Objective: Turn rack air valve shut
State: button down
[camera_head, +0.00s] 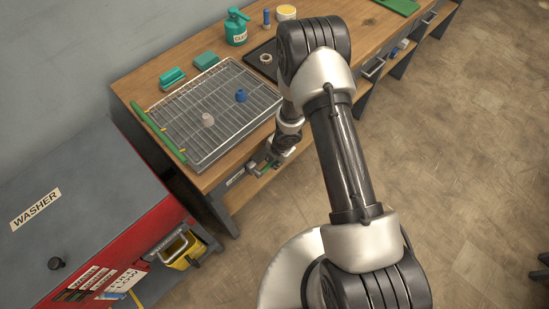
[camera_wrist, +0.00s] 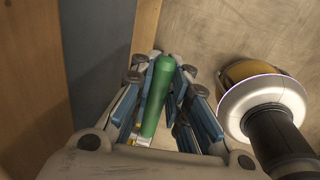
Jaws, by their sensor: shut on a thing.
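My gripper (camera_head: 262,165) is at the front edge of the wooden bench, low beside the wire rack. In the wrist view my gripper (camera_wrist: 166,85) is closed around a long green handle (camera_wrist: 157,100), which appears to be the rack air valve's lever. The fingers lie on both sides of the handle. A small yellowish part shows near its lower end in that view. The valve body is hidden, so I cannot tell how far the valve is turned.
The wire rack (camera_head: 190,139) on the bench holds a white piece (camera_head: 208,120) and a blue piece (camera_head: 241,96). The red-and-grey washer (camera_head: 85,200) is at left, with a yellow bucket (camera_head: 183,252). Floor at right is clear.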

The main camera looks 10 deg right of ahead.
jog(key=c, duration=1.6)
grip_release()
jog(key=shift+o, duration=0.2)
jog(key=shift+r, duration=0.1)
notch_tip(320, 180, up, 12)
jog(key=s+d, duration=0.1)
jog(key=s, duration=0.1)
jog(key=shift+d, duration=0.3)
